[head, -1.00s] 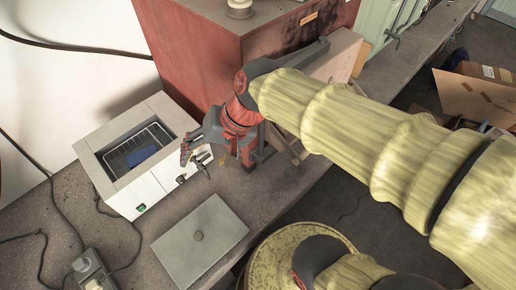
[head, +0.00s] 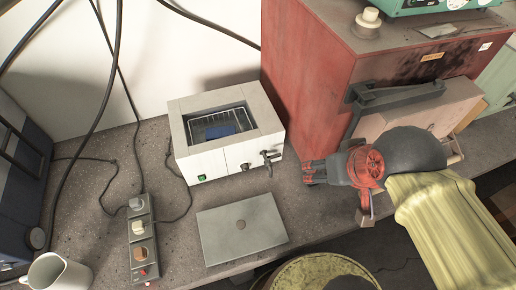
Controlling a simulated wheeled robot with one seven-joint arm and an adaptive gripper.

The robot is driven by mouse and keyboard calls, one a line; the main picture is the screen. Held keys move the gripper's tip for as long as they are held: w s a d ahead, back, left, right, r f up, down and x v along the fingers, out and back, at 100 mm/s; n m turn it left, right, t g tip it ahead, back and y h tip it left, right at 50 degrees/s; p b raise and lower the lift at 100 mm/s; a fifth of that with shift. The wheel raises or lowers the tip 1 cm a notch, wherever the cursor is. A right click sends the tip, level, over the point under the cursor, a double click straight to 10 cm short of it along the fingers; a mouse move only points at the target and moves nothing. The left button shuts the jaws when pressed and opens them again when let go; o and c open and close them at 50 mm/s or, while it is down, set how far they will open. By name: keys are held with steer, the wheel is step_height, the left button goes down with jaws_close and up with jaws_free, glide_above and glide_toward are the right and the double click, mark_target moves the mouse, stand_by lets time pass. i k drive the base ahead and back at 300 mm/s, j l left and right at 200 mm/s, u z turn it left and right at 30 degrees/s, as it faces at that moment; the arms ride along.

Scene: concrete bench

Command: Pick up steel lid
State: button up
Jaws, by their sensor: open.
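The steel lid (head: 262,218) is a flat grey rectangular plate with a small round knob in its middle. It lies on the concrete bench in front of the white bath. My gripper (head: 308,172) is to the right of the bath and up and right of the lid in the picture, apart from the lid. It is open, and nothing shows between its fingers. The yellow-sleeved arm reaches in from the right.
The white bath (head: 207,160) is open on top, with a wire rack and a blue item inside. A red cabinet (head: 300,75) stands behind my gripper. A switch box (head: 142,235) with cables and a white mug (head: 55,273) are on the left. A yellowish drum (head: 325,270) is below the bench edge.

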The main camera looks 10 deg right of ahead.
mark_target(236, 230)
steer(key=u, duration=1.1)
